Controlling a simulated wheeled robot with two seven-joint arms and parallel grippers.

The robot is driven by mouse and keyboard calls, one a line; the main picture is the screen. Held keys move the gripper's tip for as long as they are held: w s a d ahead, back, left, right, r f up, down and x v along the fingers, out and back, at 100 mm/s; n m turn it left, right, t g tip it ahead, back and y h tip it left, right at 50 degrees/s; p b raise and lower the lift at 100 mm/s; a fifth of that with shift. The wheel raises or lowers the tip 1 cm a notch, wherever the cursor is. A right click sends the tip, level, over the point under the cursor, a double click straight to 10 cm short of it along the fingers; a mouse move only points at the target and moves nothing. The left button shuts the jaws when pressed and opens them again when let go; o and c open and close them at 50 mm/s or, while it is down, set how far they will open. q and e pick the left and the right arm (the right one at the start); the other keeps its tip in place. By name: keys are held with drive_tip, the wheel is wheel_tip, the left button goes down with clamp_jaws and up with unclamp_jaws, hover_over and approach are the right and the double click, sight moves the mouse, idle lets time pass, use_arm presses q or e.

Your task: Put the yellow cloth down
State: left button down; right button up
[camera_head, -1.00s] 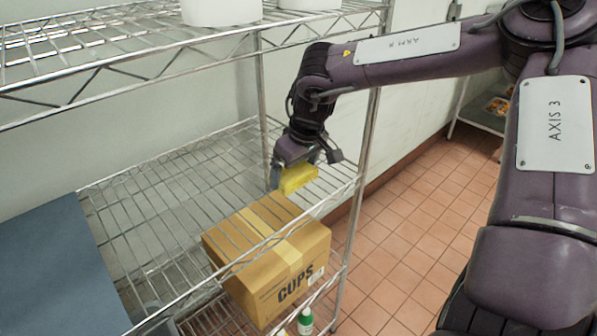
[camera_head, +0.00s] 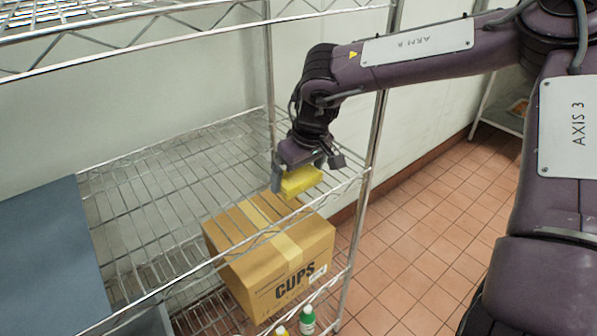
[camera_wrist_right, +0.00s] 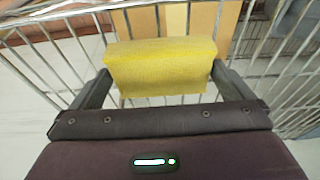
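The yellow cloth (camera_head: 301,181) is a folded block at the right end of the middle wire shelf (camera_head: 165,190). My right gripper (camera_head: 305,172) is above it, pointing down, with a finger at either side. In the right wrist view the cloth (camera_wrist_right: 160,68) fills the space between the two fingers and seems to touch both, so the gripper appears shut on it. The cloth is at or just above the shelf wires; I cannot tell whether it touches them. My left gripper is not in view.
A cardboard box marked CUPS (camera_head: 270,262) stands below the middle shelf. Bottles with green (camera_head: 307,320) and yellow caps are in front of it. A shelf post (camera_head: 372,150) stands right of the gripper.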

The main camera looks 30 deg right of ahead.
sight(304, 179)
drive_tip(key=shift+r+p, duration=0.1)
drive_tip(key=shift+p, duration=0.2)
drive_tip(key=shift+r+p, duration=0.1)
drive_tip(key=shift+p, duration=0.35)
drive_tip(key=b+v, duration=0.2)
drive_tip(key=v, duration=0.4)
drive_tip(key=shift+s+r, duration=0.1)
drive_tip(key=shift+r, duration=0.2)
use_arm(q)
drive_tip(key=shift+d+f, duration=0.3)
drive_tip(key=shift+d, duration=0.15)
use_arm(e)
drive_tip(key=shift+r, duration=0.35)
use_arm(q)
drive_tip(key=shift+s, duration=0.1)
